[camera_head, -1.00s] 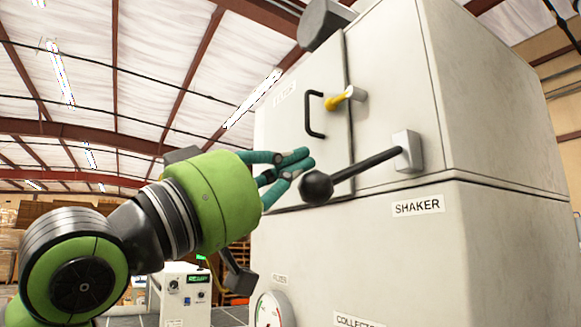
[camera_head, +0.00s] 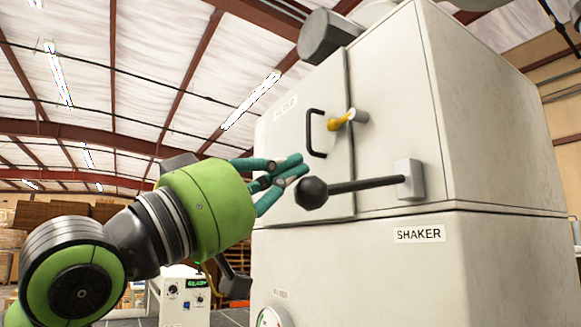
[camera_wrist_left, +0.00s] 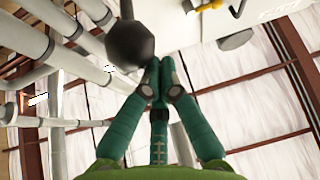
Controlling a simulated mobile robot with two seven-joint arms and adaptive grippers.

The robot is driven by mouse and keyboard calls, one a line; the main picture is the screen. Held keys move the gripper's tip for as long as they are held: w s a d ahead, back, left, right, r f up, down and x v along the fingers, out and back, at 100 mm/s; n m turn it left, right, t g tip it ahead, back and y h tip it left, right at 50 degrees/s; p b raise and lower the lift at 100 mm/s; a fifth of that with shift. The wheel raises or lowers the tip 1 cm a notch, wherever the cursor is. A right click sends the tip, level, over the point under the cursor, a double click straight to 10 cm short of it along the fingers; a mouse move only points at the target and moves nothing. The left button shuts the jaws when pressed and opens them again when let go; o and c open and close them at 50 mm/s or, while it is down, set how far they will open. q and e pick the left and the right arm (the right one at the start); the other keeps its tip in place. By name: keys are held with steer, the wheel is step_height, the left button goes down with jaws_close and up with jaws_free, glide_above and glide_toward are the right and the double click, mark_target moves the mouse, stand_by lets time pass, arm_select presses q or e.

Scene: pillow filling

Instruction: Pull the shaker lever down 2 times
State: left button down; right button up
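The shaker lever is a dark rod (camera_head: 365,185) with a black ball knob (camera_head: 311,193), on a grey mount on the machine's front above the SHAKER label (camera_head: 420,233). It points left, its knob slightly lower than its mount. My left gripper (camera_head: 300,167) has its teal fingers drawn together, just above and left of the knob. In the left wrist view, the fingertips (camera_wrist_left: 160,72) meet with nothing between them, and the knob (camera_wrist_left: 130,43) is beside them, very close; I cannot tell whether they touch. My right gripper is not in view.
The big grey machine (camera_head: 500,150) fills the right side. Its door has a dark handle (camera_head: 315,133) and a yellow-tipped latch (camera_head: 341,121) above the lever. A small control box (camera_head: 185,295) stands low behind my left arm.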

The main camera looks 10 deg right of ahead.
arm_select(q)
steer(key=f+b+v, duration=0.1)
steer(key=b+v, duration=0.1)
steer(key=v, duration=0.6)
steer(key=shift+w+b, duration=0.15)
steer(key=shift+b, duration=0.2)
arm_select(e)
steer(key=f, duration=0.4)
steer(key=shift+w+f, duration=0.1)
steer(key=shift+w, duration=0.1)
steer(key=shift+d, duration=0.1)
